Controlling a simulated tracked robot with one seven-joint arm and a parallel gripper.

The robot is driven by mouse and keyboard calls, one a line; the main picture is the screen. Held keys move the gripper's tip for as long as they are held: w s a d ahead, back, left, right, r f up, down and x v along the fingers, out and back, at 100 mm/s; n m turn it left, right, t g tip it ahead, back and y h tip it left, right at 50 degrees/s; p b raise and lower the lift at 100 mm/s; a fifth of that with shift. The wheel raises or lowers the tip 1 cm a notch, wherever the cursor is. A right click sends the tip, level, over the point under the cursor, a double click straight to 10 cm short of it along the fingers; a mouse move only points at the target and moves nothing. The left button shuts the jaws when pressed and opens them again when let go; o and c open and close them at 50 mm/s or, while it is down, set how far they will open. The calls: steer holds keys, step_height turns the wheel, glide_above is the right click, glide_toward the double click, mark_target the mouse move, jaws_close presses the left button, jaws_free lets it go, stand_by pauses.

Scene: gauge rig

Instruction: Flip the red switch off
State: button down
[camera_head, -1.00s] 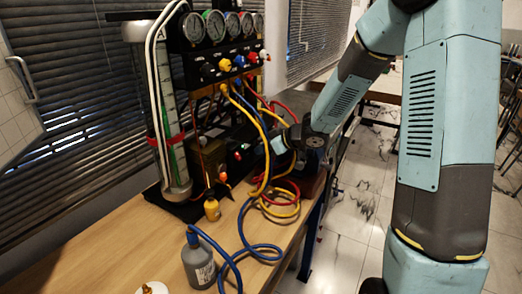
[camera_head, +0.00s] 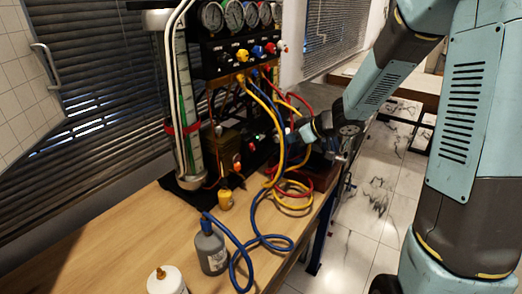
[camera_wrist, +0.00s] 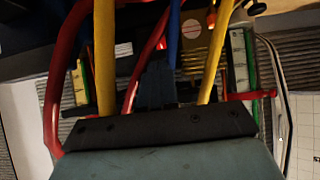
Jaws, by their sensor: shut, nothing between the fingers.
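The gauge rig (camera_head: 235,60) stands on the wooden table against the blinds. Low on it, a small red part (camera_head: 251,147) sits near a green light; I cannot tell for sure whether it is the red switch, or its position. My gripper (camera_head: 291,136) is at the rig's lower right, partly hidden behind the yellow and blue hoses. In the wrist view my gripper's dark fingers (camera_wrist: 157,86) are together and empty, among the hoses. A red glow (camera_wrist: 163,43) shows just beyond the fingertips. Contact with it cannot be made out.
Yellow (camera_head: 276,110), blue (camera_head: 238,232) and red hoses loop around my gripper and over the table. The table (camera_head: 130,225) is bare at left.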

mark_target(252, 147)
steer(key=x, duration=1.3)
steer(key=shift+w+a+f, duration=0.2)
steer(key=shift+f, duration=0.05)
